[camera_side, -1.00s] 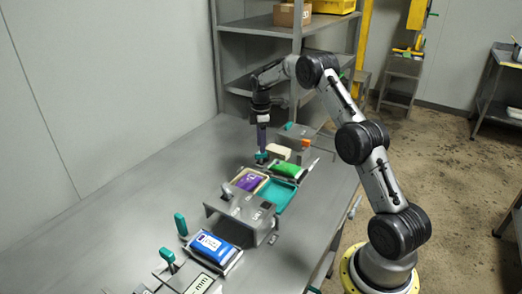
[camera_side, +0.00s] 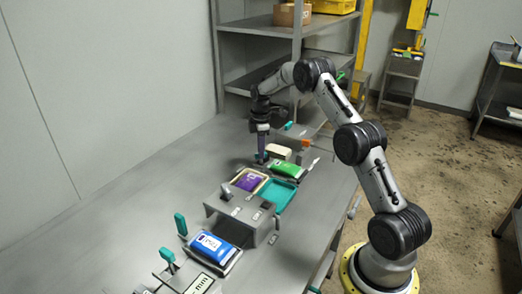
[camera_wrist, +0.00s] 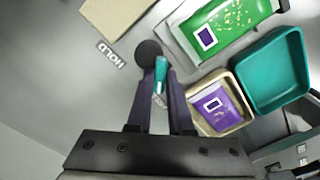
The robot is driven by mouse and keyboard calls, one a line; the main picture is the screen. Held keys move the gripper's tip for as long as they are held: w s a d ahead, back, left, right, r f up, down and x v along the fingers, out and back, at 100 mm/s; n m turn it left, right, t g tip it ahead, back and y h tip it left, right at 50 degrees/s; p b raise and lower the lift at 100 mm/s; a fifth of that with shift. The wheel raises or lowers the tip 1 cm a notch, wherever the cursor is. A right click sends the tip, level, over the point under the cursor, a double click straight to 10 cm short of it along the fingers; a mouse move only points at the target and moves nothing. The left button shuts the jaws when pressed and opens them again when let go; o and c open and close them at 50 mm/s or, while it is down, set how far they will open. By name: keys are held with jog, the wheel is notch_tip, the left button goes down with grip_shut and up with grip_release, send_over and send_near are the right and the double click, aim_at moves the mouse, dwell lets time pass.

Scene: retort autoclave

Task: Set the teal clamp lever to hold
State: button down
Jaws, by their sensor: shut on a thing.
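The teal clamp lever (camera_wrist: 161,74) is between my gripper's fingertips (camera_wrist: 160,85) in the wrist view, and the fingers are shut on it. A dark round pivot (camera_wrist: 148,52) sits at its far end. A label reading HOLD (camera_wrist: 111,55) lies on the surface left of the lever. Another small label (camera_wrist: 159,101) shows between the fingers and is partly hidden, so I cannot read it. In the side view my gripper (camera_side: 261,158) points down beside the green pouch (camera_side: 286,170), and the fingers hide most of the lever.
A teal tray (camera_wrist: 270,75) and a purple pouch in a beige tray (camera_wrist: 219,108) lie right of my gripper. A beige block (camera_side: 279,152) stands close by. A grey housing (camera_side: 235,215) and other teal levers (camera_side: 181,224) are nearer the camera. The table's left side is clear.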

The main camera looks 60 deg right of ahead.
jog(key=shift+m, duration=0.3)
jog(key=m, duration=0.3)
jog(key=shift+r+m, duration=0.1)
jog(key=shift+m, duration=0.2)
jog(key=m, duration=0.4)
jog(key=shift+m, duration=0.3)
jog(key=m, duration=0.9)
dwell(0.4)
jog(key=c, duration=0.8)
grip_release()
